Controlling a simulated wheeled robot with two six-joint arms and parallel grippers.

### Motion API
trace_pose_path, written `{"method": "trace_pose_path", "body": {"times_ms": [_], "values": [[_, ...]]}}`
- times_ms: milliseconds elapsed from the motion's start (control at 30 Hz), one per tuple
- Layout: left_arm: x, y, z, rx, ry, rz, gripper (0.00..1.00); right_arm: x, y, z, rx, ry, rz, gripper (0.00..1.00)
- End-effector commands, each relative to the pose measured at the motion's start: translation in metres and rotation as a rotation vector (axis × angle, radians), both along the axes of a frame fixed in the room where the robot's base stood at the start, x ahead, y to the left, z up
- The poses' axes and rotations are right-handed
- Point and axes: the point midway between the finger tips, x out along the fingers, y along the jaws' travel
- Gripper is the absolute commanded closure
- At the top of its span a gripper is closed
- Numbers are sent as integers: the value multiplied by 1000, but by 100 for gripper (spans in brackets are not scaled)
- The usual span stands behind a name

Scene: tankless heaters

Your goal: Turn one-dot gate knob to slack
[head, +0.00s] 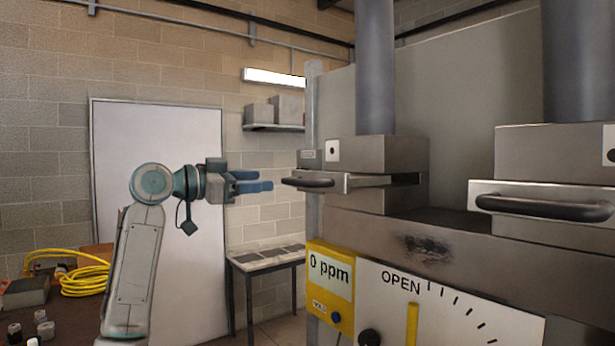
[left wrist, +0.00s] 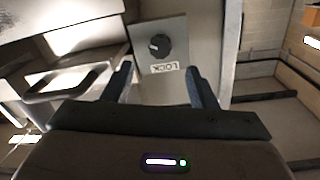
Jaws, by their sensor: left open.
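The one-dot gate (head: 375,155) is a grey metal housing around a duct, with a single dot on its white label (head: 332,151). Its slide plate has a dark handle (head: 310,182). The knob (left wrist: 159,46) shows in the left wrist view as a round black knob on a pale plate, with a white mark on its left part. A LOCK label (left wrist: 163,68), upside down in that view, is beside it. I do not make out the knob in the head view. My left gripper (head: 268,180) is open and empty, just left of the gate; the knob appears between and beyond its fingers.
A second gate (head: 550,160) with its own handle (head: 545,207) stands at the right. Below are a yellow meter (head: 330,285) reading 0 ppm and a dial panel (head: 440,310) marked OPEN. A yellow cable (head: 85,280) lies on a bench at left.

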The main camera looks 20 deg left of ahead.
Motion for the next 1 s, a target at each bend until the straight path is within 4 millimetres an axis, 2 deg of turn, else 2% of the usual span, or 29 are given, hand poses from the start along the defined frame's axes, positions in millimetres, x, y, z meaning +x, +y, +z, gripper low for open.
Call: {"method": "trace_pose_path", "body": {"times_ms": [300,500,700,1000], "values": [[43,-37,5,-3,5,-3,48,0,0,39,1,1,0,64],[67,-57,3,-3,4,-1,48,0,0,57,0,0,0,64],[77,-66,0,-1,2,0,48,0,0,63,0,0,0,64],[79,-67,-2,-1,2,1,50,-1,3,62,3,2,-1,64]]}}
